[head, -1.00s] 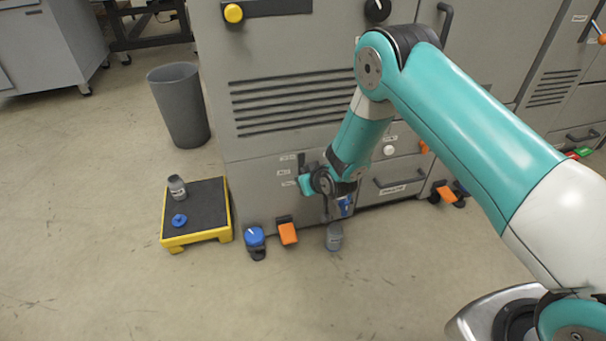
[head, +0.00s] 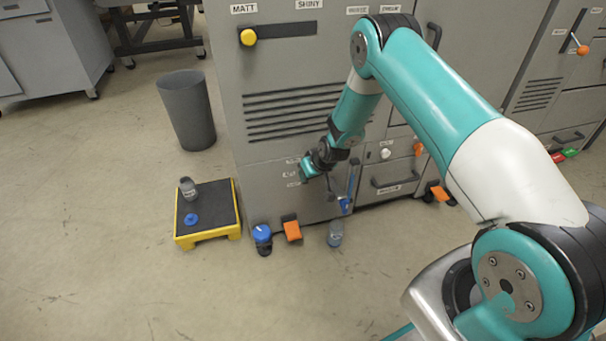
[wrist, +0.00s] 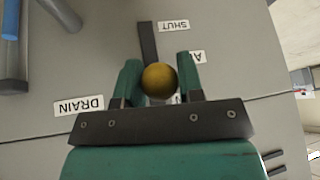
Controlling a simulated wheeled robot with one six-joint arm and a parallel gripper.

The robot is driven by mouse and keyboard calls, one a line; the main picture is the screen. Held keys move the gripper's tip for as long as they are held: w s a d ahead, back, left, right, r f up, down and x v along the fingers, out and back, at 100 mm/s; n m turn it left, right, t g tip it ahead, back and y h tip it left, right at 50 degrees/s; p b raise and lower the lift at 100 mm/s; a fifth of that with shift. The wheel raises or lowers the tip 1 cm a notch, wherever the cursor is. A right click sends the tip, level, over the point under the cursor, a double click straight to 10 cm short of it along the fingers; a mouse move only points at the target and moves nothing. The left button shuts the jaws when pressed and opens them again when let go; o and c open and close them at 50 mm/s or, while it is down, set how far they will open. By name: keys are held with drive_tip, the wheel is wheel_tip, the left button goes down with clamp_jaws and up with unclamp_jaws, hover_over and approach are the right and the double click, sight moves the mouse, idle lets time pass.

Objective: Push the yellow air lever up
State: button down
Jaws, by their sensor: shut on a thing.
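The yellow air lever's round knob (wrist: 159,79) shows in the wrist view between the two green fingers of my gripper (wrist: 160,85). Its dark lever bar (wrist: 148,42) runs from near the knob toward the top of the picture, along the grey panel. My gripper is shut on the knob. In the head view my gripper (head: 308,169) is at the lower front panel of the machine, just right of the small white labels; the knob is hidden there. Upside-down labels reading SHUT (wrist: 174,27) and DRAIN (wrist: 79,106) are on the panel; a third is partly covered by a finger.
A blue-handled part (head: 344,204) hangs right of my gripper. On the floor are a grey bottle (head: 335,234), an orange pedal (head: 291,230) and a blue-topped item (head: 262,235). A yellow-edged step (head: 233,226) and a grey bin (head: 187,110) stand left. The floor in front is open.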

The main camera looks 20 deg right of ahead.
drive_tip(key=c, duration=0.8)
unclamp_jaws()
drive_tip(key=shift+o, duration=0.2)
drive_tip(key=shift+r, duration=0.1)
drive_tip(key=p+v, duration=0.5)
drive_tip(key=v, duration=1.2)
drive_tip(key=shift+p, duration=0.35)
drive_tip(key=shift+s+d+r, duration=0.1)
